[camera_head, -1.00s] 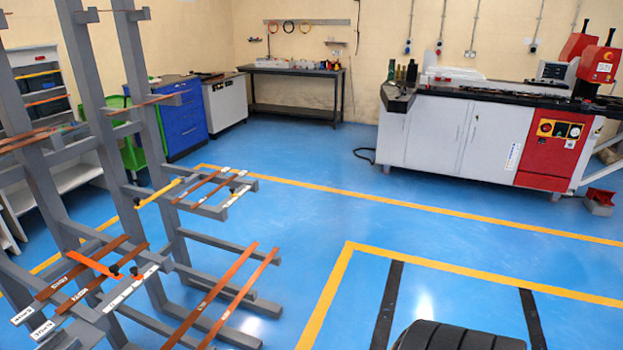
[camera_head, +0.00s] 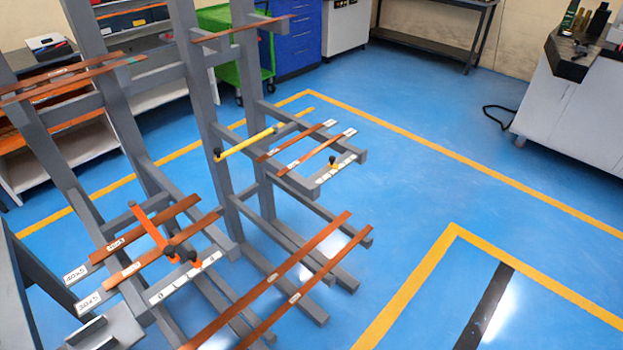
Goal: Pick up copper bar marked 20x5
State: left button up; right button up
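Neither of my grippers is in view. Several copper bars lie on a grey rack (camera_head: 220,130). On its left front arms, one copper bar (camera_head: 185,207) lies beside a white tag that seems to read 40x5 (camera_head: 75,273). A second copper bar (camera_head: 205,222) lies nearer, by a tag (camera_head: 88,302) ending in x5; its first digit, 2 or 3, is not clear. An orange stop piece (camera_head: 152,231) with black knobs crosses both. The small labels on the bars are too small to read for sure, so I cannot tell which bar is 20x5.
Two long copper bars (camera_head: 320,239) lie on lower arms, and two short ones (camera_head: 330,142) on the right arms beside a yellow rod (camera_head: 245,143). A blue cabinet (camera_head: 293,42) and workbench (camera_head: 440,36) stand behind. Blue floor (camera_head: 420,180) right of the rack is clear.

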aim_at(280, 173)
jog(key=i+l+u, duration=0.1)
jog(key=i, duration=0.4)
jog(key=i+l+u, duration=0.1)
jog(key=u, duration=0.35)
jog(key=l+u, duration=0.3)
jog(key=u, duration=0.15)
jog(key=l+u, duration=0.25)
jog(key=u, duration=0.2)
jog(key=l+u, duration=0.2)
jog(key=u, duration=0.25)
